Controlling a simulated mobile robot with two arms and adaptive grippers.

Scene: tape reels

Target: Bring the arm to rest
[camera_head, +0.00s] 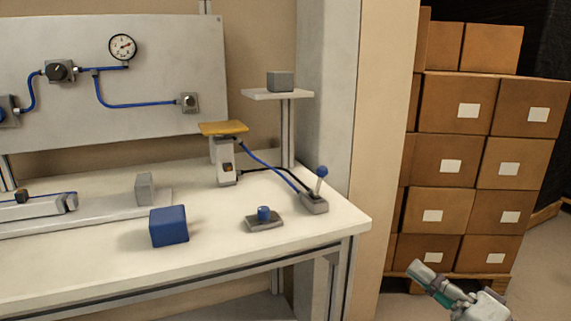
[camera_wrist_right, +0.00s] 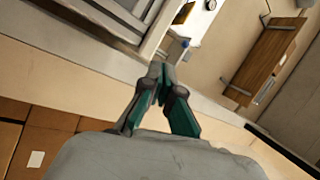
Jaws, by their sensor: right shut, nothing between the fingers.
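My right arm comes in at the lower right of the head view, with its gripper (camera_head: 426,279) in front of the stacked boxes, to the right of the workbench and clear of it. In the right wrist view the same gripper (camera_wrist_right: 158,78) shows its fingers closed together with nothing between them. The fingers touch nothing that I can see. My left gripper is in neither view.
The white workbench (camera_head: 80,275) carries a blue block (camera_head: 169,227), a base with a blue knob (camera_head: 264,222) and a blue-knobbed lever (camera_head: 315,198). Cardboard boxes (camera_head: 437,211) are stacked at the right. Open floor (camera_head: 545,255) shows at the far right.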

